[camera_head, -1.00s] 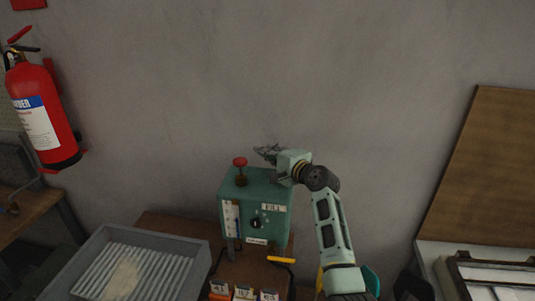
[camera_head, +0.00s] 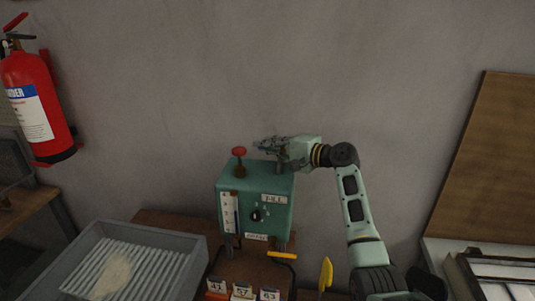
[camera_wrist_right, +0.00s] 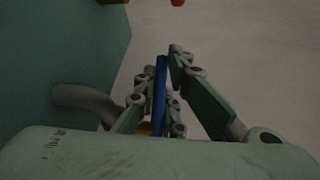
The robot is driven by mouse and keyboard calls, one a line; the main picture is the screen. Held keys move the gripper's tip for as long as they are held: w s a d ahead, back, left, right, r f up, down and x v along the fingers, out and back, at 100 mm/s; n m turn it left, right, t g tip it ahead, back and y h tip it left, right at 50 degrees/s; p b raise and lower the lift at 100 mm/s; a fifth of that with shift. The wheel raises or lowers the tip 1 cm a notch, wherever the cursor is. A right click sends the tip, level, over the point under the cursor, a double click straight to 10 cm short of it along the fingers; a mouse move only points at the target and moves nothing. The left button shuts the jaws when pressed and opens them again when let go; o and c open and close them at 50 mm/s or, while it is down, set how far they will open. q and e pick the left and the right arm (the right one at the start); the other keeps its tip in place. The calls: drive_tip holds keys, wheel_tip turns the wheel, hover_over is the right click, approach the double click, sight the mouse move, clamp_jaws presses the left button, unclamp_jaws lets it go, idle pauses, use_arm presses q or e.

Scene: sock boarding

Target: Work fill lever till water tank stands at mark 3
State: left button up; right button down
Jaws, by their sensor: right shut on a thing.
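The green tank box (camera_head: 255,200) stands on a brown bench by the wall. A white gauge strip (camera_head: 229,212) is on its front left; its marks and water level are too small to read. My right gripper (camera_head: 271,145) is over the top right of the box, reaching in from the right. In the right wrist view, its fingers (camera_wrist_right: 171,70) are shut on a narrow blue part (camera_wrist_right: 160,92), seemingly the fill lever's handle, beside the box's green side. In the head view the fingers hide this part. My left gripper is not in view.
A red knob (camera_head: 239,152) stands on the box top, left of my gripper. A grey tray (camera_head: 197,277) with a ribbed floor lies at the front left. Numbered cards (camera_head: 242,291) stand in front of the box. A fire extinguisher (camera_head: 38,110) hangs at the far left.

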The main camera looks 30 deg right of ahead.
drive_tip(key=shift+f, duration=0.1)
drive_tip(key=c, duration=2.1)
unclamp_jaws()
drive_tip(key=v, duration=1.2)
drive_tip(key=shift+d, duration=0.15)
